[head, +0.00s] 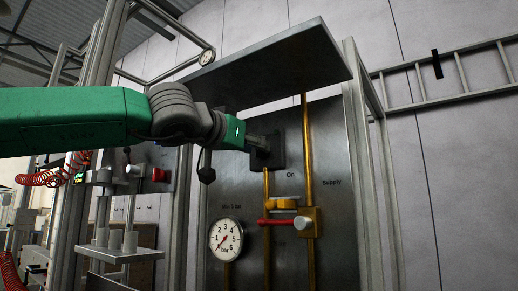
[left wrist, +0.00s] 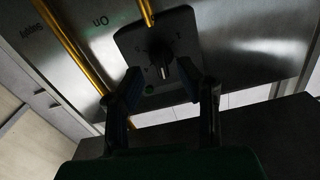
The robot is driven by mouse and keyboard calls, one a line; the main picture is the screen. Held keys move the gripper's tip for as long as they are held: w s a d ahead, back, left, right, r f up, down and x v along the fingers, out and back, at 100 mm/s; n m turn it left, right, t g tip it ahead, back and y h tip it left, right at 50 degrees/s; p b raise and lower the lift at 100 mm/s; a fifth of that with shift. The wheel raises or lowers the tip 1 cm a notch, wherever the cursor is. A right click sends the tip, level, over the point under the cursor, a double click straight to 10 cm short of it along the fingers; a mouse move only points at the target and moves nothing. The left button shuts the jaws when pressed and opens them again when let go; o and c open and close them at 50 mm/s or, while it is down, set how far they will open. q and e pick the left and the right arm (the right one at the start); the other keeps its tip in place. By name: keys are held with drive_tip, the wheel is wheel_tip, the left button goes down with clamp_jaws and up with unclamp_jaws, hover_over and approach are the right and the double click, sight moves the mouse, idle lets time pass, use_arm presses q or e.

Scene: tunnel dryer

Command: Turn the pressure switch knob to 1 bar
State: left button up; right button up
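The pressure switch is a dark square box on the grey panel, partly covered by my gripper in the head view (head: 274,152). In the head view the left gripper (head: 258,142) reaches the box from the left. My right gripper is not in view.
A round gauge (head: 226,240) hangs low on the panel, its red needle toward the low end. Brass pipes (head: 308,150) and a red-handled valve (head: 276,222) sit below and right of the switch. A dark slanted plate (head: 275,65) overhangs the arm closely.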

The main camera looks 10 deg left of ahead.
use_arm(q)
drive_tip(key=shift+x, duration=0.95)
drive_tip(key=shift+a, duration=0.3)
clamp_jaws()
drive_tip(key=shift+s+d, duration=0.1)
drive_tip(key=shift+r, duration=0.1)
